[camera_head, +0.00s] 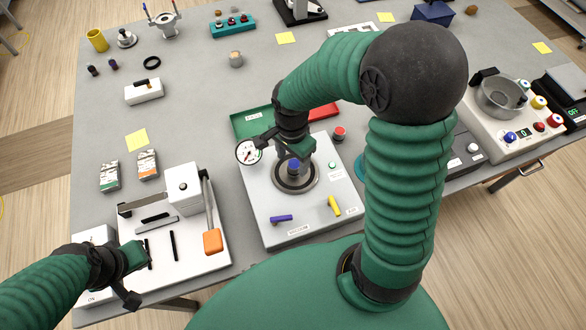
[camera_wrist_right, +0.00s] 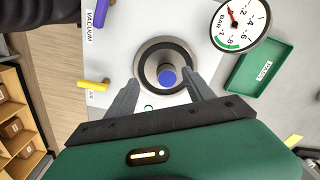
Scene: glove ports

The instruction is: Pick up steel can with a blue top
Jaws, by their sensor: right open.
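The steel can with a blue top (camera_head: 293,167) stands in the middle of a round dark-ringed metal port on a white panel (camera_head: 262,205). In the right wrist view the can's blue top (camera_wrist_right: 168,77) shows near the middle of the ring. My right gripper (camera_head: 292,152) is over the port; in its wrist view the two fingers (camera_wrist_right: 160,80) are apart, one on each side of the can, with a gap to it. The gripper hides part of the can in the head view. My left gripper (camera_head: 132,276) is low at the left, over a white device; its jaw opening is unclear.
A pressure gauge (camera_head: 249,152) and a green tray (camera_head: 251,123) border the panel's far side. A blue handle (camera_head: 281,219) and a yellow handle (camera_head: 334,207) stick up nearer. The white lever device (camera_head: 184,240) stands left; a pot machine (camera_head: 498,97) stands right.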

